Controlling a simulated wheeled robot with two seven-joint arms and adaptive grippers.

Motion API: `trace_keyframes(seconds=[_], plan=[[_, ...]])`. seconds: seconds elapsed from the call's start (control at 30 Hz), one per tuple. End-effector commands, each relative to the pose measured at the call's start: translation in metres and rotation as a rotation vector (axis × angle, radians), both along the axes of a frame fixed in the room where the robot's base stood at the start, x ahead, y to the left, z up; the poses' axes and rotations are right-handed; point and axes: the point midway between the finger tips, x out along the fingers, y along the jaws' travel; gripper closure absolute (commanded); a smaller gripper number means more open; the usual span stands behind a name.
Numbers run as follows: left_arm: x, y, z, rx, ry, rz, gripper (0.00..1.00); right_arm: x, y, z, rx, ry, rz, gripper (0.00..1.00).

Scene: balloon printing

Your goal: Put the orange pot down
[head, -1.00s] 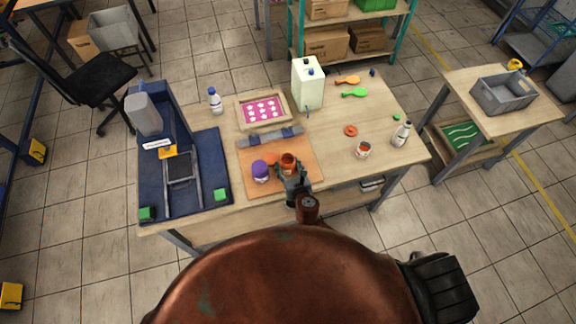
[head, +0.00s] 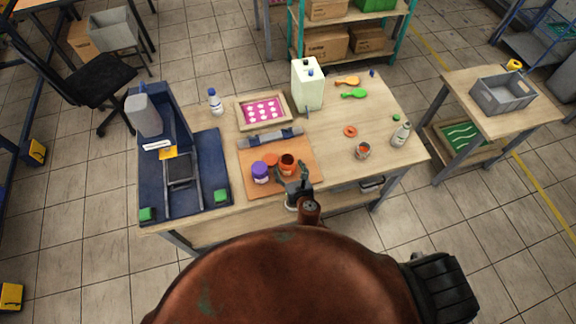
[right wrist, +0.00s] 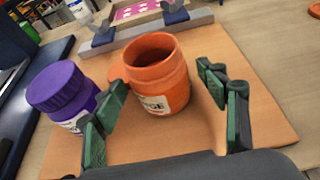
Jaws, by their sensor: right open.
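The open orange pot (head: 288,164) stands upright on the orange-brown board (head: 301,151) on the table. In the right wrist view the orange pot (right wrist: 158,76) shows its open mouth and a label, and it stands between and just beyond my fingertips. My right gripper (head: 293,179) is open on the near side of the pot. In the right wrist view its two green-padded fingers (right wrist: 167,98) are spread and look clear of the pot. My left gripper is not in view.
A purple lidded pot (head: 261,172) stands left of the orange pot; it is also close to the left finger in the right wrist view (right wrist: 62,93). An orange lid (head: 270,159) lies behind. A grey bar fixture (head: 270,138) crosses the board's back. The board's right side is free.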

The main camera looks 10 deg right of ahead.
Motion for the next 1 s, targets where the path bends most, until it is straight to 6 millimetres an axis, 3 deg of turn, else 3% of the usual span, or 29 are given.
trace_keyframes(seconds=[0.3,0.5,1.0], plan=[[0.001,0.000,0.010,0.000,-0.001,0.000,0.31,-0.063,-0.003,0.027,0.002,0.001,0.001,0.34],[0.001,0.000,0.011,0.000,-0.001,0.000,0.31,-0.088,-0.004,0.037,0.000,-0.001,0.000,0.34],[0.001,-0.001,0.011,-0.001,-0.001,0.001,0.31,-0.096,-0.006,0.040,0.015,0.004,-0.012,0.34]])
